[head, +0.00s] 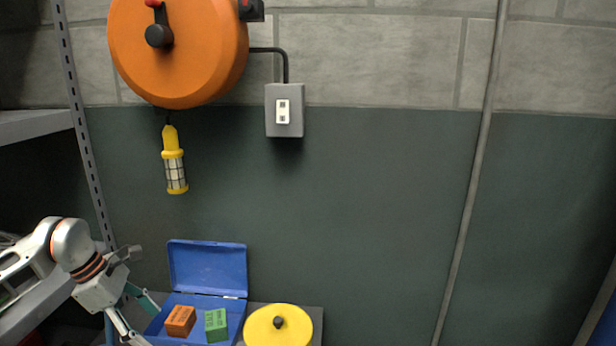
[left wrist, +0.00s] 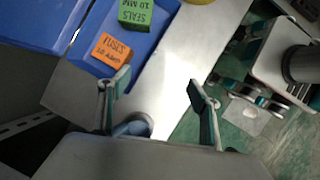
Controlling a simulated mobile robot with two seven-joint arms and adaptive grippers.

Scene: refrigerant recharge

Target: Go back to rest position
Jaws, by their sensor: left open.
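My left gripper (head: 140,317) is at the lower left of the head view, beside the open blue box. In the left wrist view the left gripper (left wrist: 160,92) has its two fingers spread wide with nothing between them. The blue box (head: 208,268) has its lid up and holds an orange block (head: 180,321) and a green block (head: 216,325). The left wrist view shows the orange block (left wrist: 111,50), marked fuses, just beyond one finger, apart from it. What looks like my right gripper (left wrist: 262,98) is at the right of the left wrist view, its opening unclear.
A yellow round lid with a black knob (head: 278,325) is right of the box. A metal shelf (head: 35,125) stands at left.

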